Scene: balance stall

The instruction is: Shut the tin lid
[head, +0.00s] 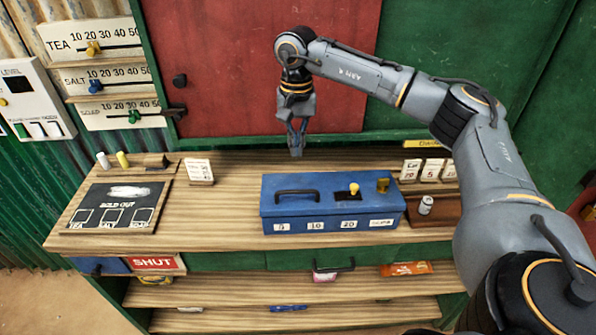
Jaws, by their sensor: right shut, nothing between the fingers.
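The blue tin (330,209) sits on the wooden counter, a little right of the counter's middle. Its top looks flat and level, with no raised lid visible. A black handle (297,191), a yellow knob on a dark plate (354,189) and a brass-coloured piece (383,184) are on the top. White labels run along its front. My right gripper (297,152) points down, shut and empty, above and behind the tin's back edge, apart from it. My left gripper is not in view.
A slate board (108,192) lies at the counter's left. A small price card (200,172) stands left of the tin. Red shutters (230,60) rise behind.

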